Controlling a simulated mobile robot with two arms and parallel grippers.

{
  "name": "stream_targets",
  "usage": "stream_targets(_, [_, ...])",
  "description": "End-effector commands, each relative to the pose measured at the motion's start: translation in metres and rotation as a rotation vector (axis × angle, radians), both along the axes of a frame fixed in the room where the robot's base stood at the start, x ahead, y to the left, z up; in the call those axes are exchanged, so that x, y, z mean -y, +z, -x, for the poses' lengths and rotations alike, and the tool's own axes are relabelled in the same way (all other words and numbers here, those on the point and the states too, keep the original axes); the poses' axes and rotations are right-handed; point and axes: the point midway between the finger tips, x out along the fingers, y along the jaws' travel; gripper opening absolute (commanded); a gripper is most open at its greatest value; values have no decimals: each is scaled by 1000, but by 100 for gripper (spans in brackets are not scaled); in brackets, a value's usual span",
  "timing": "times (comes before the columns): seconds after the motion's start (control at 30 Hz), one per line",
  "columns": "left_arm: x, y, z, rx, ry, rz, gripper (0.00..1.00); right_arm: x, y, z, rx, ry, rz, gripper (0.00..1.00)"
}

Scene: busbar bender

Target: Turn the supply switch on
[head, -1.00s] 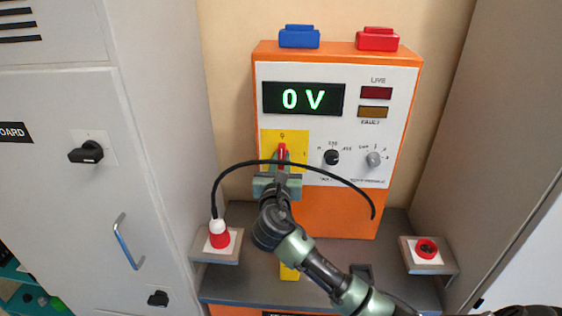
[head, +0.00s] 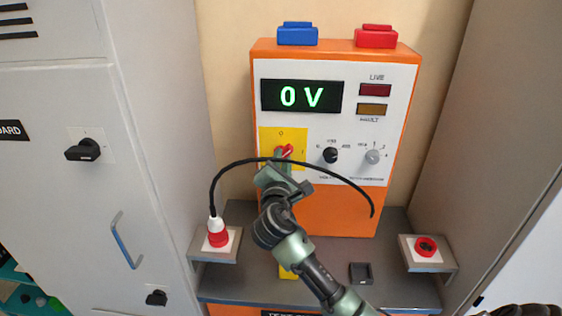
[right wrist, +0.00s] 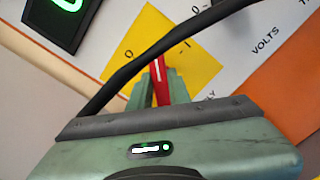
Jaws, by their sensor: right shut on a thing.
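The supply switch is a red handle (head: 285,151) on a yellow plate (head: 298,136) on the orange cabinet's white front panel. The handle is tilted, its tip leaning right from the upper 0 mark towards the right-hand I mark. In the right wrist view, the red handle (right wrist: 160,75) stands between the green fingers, with the yellow plate (right wrist: 195,70) behind. My right gripper (head: 281,160) is shut on the handle, its body rolled to the right. The display (head: 301,96) reads 0 V. The live lamp (head: 375,90) looks dark red.
A black cable (head: 325,171) arches in front of the panel and my right gripper, from a red and white plug (head: 218,235) at the left. A red socket (head: 426,247) is at the right. Two small knobs (head: 330,155) (head: 373,157) sit right of the switch. Grey cabinets flank both sides.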

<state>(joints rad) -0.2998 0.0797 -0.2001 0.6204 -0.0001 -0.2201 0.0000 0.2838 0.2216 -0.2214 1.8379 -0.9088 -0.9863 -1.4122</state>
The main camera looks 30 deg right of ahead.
Motion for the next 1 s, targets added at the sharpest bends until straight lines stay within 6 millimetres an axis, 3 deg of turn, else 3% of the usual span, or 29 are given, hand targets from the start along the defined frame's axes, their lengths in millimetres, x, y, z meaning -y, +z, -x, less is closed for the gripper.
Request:
stream_targets(0.6, [0,-26,0,0,0,0,99,2,-8,2,316,-1,-473,0])
stream_targets(1.0, [0,-36,0,0,0,0,99,2,-9,2,437,-1,-654,0])
